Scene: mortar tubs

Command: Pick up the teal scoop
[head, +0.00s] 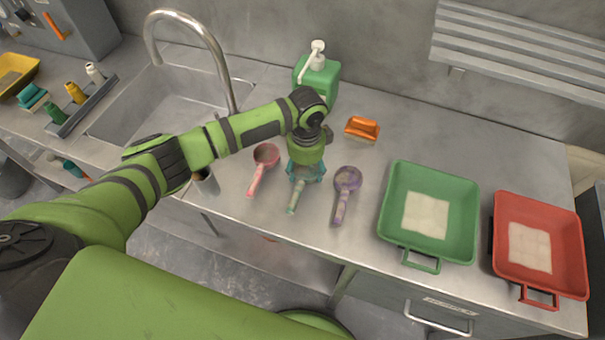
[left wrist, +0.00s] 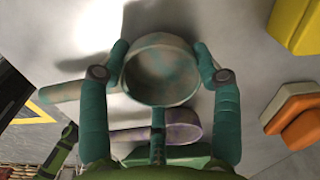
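The teal scoop (head: 297,195) shows in the head view below my left gripper, its handle pointing toward the counter's front edge and its bowl mostly hidden. In the left wrist view the scoop's round, worn grey-teal bowl (left wrist: 162,72) lies between the fingers, its handle pointing left. My left gripper (head: 306,174) is over the bowl. In the left wrist view the fingertips of this gripper (left wrist: 161,49) are close against both sides of the bowl; whether they press on it is unclear. My right gripper is not in view.
A pink-red scoop (head: 260,168) lies left of the teal one and a purple scoop (head: 345,190) right of it. An orange item (head: 362,128) and a green dispenser bottle (head: 331,82) stand behind. Green (head: 460,222) and red (head: 568,245) trays are at right, a sink (head: 150,105) at left.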

